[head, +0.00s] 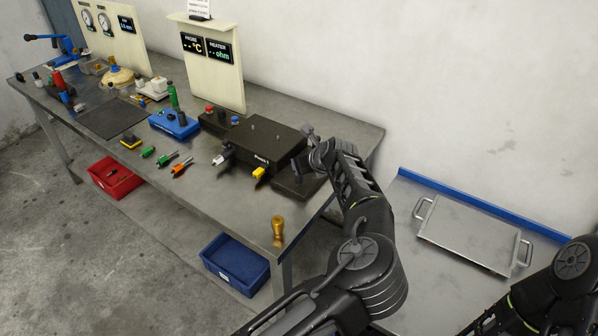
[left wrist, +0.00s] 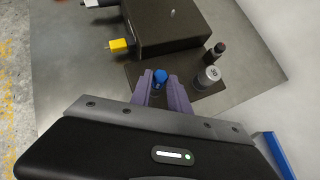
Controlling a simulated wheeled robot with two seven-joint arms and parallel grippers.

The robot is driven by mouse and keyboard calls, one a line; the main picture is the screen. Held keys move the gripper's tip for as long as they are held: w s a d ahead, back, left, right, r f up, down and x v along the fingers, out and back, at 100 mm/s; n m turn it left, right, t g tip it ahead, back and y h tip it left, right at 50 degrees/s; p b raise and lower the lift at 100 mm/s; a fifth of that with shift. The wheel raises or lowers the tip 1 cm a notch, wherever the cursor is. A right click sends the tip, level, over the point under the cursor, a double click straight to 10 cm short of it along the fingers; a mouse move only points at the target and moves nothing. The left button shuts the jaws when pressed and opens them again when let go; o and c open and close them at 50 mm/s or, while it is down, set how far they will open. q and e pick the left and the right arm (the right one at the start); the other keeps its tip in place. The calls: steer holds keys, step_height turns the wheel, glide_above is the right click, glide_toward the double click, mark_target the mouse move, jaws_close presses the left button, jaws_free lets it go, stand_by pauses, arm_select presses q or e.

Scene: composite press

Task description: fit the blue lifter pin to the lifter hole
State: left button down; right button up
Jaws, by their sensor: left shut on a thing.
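The blue lifter pin (left wrist: 160,76) shows as a small blue head between the fingertips of my left gripper (left wrist: 162,88) in the left wrist view. The gripper is shut on it, over a dark plate (left wrist: 133,72) beside the black press block (left wrist: 165,28). The pin's lower end is hidden, and I cannot tell whether it touches the plate. In the head view my left gripper (head: 305,168) is at the right end of the press block (head: 262,137), over the dark plate (head: 295,190). I cannot make out the lifter hole. My right gripper is out of view.
A grey cylinder (left wrist: 208,76) and a dark cylinder (left wrist: 217,50) stand on the plate, close right of the gripper. A yellow connector (left wrist: 119,45) sticks out of the block. A brass-coloured handle (head: 278,229) stands near the table's front edge. The front tabletop is mostly clear.

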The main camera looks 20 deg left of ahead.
arm_select(q)
steer(key=shift+f, duration=0.1)
stand_by(0.5)
steer(key=c, duration=1.2)
jaws_free()
steer(key=shift+o, duration=0.2)
steer(key=b+v, duration=0.1)
steer(key=v, duration=0.6)
steer(key=shift+s+d+r+b, duration=0.2)
steer(key=shift+s+r+b, duration=0.05)
steer(key=shift+b, duration=0.1)
